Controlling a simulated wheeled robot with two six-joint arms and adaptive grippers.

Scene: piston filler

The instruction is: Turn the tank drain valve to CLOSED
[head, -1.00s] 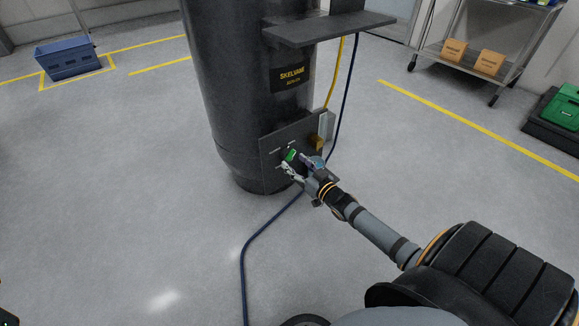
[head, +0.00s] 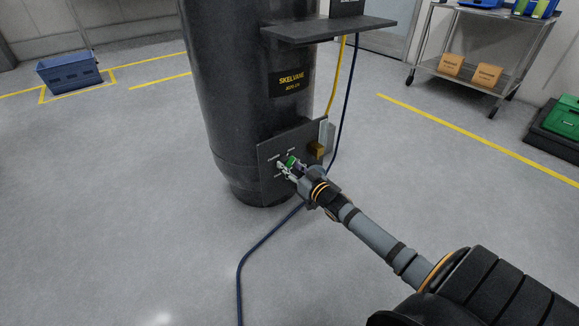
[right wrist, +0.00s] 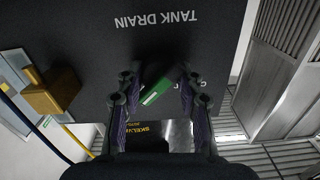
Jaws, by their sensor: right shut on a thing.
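The tank drain valve's green handle (head: 291,160) is on the dark panel (head: 268,158) low on the black tank (head: 225,95). My right gripper (head: 288,169) is at the panel, shut on the handle. In the right wrist view the green handle (right wrist: 156,92) sits tilted between the two fingers, under upside-down "TANK DRAIN" lettering. The position words beside it are mostly hidden by the fingers, so I cannot read which one the handle points to. My left gripper is not in view.
A brass-coloured block (head: 316,150) sits on the panel right of the valve. A shelf (head: 330,28) juts out above. A blue hose (head: 262,245) runs across the floor below my right arm. A cart (head: 470,62) stands at the back right.

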